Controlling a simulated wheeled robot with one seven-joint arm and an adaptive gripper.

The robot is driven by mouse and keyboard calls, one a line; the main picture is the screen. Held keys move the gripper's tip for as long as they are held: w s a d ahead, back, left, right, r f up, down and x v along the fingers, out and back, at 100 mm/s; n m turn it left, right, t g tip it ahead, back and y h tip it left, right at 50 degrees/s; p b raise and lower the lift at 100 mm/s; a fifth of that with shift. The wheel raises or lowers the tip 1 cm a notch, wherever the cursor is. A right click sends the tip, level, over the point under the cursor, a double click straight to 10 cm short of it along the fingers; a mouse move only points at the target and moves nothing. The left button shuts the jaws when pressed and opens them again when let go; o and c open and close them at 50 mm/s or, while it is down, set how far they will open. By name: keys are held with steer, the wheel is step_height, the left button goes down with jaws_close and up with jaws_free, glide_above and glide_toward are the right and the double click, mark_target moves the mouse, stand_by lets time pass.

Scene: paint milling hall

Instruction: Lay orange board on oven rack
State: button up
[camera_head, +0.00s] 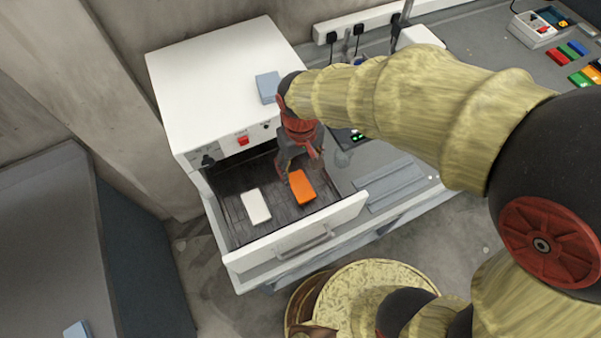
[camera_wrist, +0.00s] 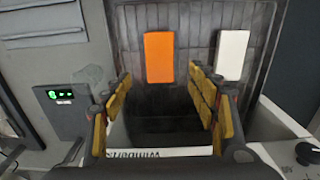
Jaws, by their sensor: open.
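The orange board (camera_head: 302,187) lies flat on the dark slatted oven rack (camera_head: 279,218), which is drawn out of the white oven (camera_head: 222,80). The board also shows in the wrist view (camera_wrist: 159,57), upright in the picture and beyond the fingertips. My gripper (camera_head: 296,167) is just above and behind the board, towards the oven. In the wrist view the two yellow-padded fingers (camera_wrist: 163,98) are spread wide with nothing between them. The board appears apart from both fingers.
A white board (camera_head: 256,205) lies on the rack left of the orange one. A blue-grey block (camera_head: 268,87) sits on the oven top. The drawer front (camera_head: 300,234) stands along the rack's near edge. Several coloured boards (camera_head: 580,65) lie on the bench at far right.

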steer(key=d+r+m+t, duration=0.3)
steer(key=d+r, duration=0.9)
steer(key=r, duration=0.1)
steer(key=s+d+r+m+t, duration=0.2)
steer(key=s+d+r, duration=0.4)
steer(key=d, duration=0.4)
steer(key=shift+s+d+m+t, duration=0.3)
steer(key=shift+s+d+m, duration=0.1)
steer(key=shift+s+m, duration=0.35)
